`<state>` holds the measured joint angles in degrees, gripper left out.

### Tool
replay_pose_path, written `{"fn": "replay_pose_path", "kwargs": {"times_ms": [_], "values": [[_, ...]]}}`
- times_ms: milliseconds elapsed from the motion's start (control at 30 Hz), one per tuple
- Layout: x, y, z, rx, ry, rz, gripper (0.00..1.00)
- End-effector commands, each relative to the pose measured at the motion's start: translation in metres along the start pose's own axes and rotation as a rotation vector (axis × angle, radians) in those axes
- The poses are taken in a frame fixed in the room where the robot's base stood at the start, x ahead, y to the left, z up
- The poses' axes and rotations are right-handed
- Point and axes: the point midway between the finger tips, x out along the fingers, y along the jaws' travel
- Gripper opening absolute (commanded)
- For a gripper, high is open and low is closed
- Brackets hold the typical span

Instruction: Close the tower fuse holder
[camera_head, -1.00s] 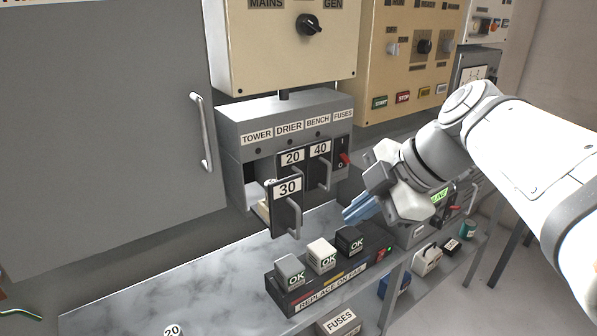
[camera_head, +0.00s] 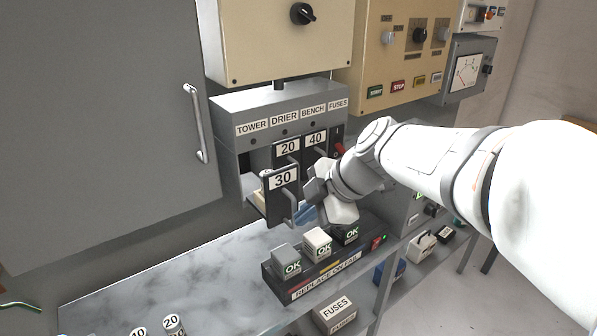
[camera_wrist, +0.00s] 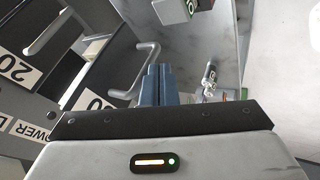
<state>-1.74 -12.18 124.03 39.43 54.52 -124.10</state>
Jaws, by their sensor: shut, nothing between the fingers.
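The tower fuse holder (camera_head: 281,194) is the black panel marked 30 with a grey handle (camera_head: 290,208). It stands out from the grey fuse box (camera_head: 240,112), under the TOWER label, with a gap behind it where a pale part shows. In the wrist view its handle (camera_wrist: 137,72) is just left of my gripper's fingers. My gripper (camera_head: 304,215) is shut, its blue fingers close to the right of the handle; the wrist view shows the fingers (camera_wrist: 156,82) together and empty. I cannot tell whether they touch the handle.
Below, a tester (camera_head: 327,277) bears several OK blocks on the marble shelf (camera_head: 170,285). A grey door with a handle (camera_head: 196,125) is at left. Small fuses (camera_head: 172,324) lie at front.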

Motion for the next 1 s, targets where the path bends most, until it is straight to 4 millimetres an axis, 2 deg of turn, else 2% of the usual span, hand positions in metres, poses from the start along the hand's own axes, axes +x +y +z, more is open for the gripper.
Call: {"fn": "replay_pose_path", "kwargs": {"times_ms": [300,433,800,1000], "values": [[0.001,0.001,0.000,-0.001,0.000,0.000,0.00],[0.008,0.008,-0.001,-0.004,0.002,0.000,0.00],[0.052,0.075,-0.016,-0.004,0.002,0.000,0.00],[0.059,0.090,-0.020,-0.002,0.002,0.001,0.00]]}}
